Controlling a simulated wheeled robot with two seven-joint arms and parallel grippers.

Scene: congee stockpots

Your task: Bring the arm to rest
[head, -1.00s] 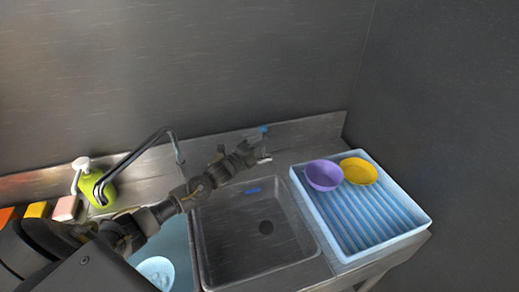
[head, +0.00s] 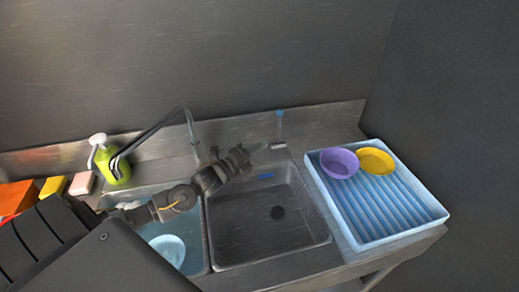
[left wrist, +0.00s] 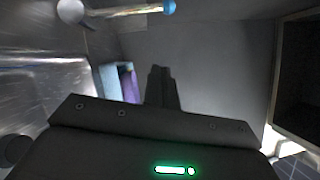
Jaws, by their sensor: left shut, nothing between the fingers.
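My left arm comes in from the left in the head view and reaches over the sink. My left gripper (head: 268,146) is above the back edge of the right basin, with nothing seen in it. In the left wrist view its fingers (left wrist: 160,75) are together, pointing toward a plain grey wall. My right gripper shows in neither view.
A blue ribbed rack (head: 385,205) holds a purple bowl (head: 339,162) and a yellow bowl (head: 375,161). The right basin (head: 270,230) is empty; the left holds a pale bowl (head: 168,248). A faucet (head: 150,131) and green soap bottle (head: 112,168) stand behind.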

